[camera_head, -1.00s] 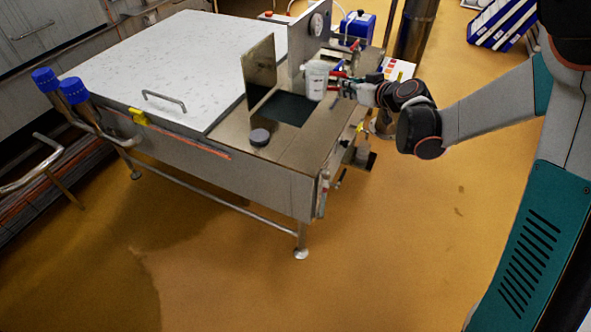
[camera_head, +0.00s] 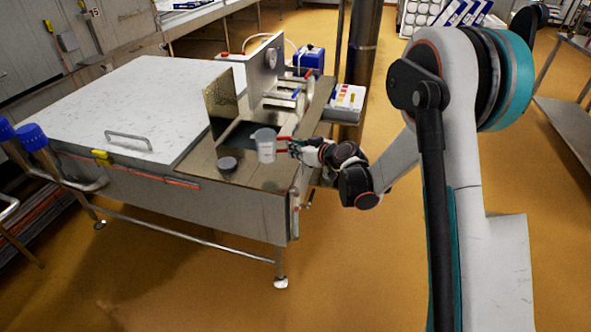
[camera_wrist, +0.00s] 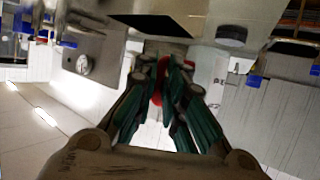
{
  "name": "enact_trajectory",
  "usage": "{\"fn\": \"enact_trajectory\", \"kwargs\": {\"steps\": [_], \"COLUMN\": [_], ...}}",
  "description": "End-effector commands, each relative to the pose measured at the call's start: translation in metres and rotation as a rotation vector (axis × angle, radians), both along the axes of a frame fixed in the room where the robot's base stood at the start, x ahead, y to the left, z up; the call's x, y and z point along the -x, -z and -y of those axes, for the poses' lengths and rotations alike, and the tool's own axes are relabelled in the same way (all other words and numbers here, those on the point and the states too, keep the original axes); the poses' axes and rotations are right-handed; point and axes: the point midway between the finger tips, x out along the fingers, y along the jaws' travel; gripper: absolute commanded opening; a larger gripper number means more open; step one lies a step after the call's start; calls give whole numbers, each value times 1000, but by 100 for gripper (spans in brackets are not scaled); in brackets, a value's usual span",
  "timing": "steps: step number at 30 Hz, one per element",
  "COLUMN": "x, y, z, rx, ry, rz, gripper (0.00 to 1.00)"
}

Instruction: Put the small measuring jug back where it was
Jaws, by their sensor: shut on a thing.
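The small measuring jug (camera_head: 265,147) is a pale, translucent cup. It is upright above the front part of the steel worktop (camera_head: 205,163). In the wrist view my gripper's fingers (camera_wrist: 163,84) close on the pale jug (camera_wrist: 207,72), which shows dark scale marks. I cannot tell whether the jug's base touches the worktop.
A dark round puck (camera_head: 227,165) sits left of the jug. A panel with a gauge (camera_head: 270,60) stands farther back. A white lid with a handle (camera_head: 128,138) covers the left side.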

Motion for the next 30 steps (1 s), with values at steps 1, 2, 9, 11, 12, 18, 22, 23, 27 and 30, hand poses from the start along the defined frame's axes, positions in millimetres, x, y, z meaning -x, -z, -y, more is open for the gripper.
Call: {"fn": "enact_trajectory", "kwargs": {"steps": [1,2,9,11,12,18,22,23,27,30], "x": [0,0,0,0,0,0,0,0,0,0], "y": [11,14,28,35,40,65,64,64,65,67], "z": [0,0,0,0,0,0,0,0,0,0], "rx": [0,0,0,0,0,0,0,0,0,0], "ry": [0,0,0,0,0,0,0,0,0,0], "rz": [0,0,0,0,0,0,0,0,0,0], "gripper": [0,0,0,0,0,0,0,0,0,17]}}
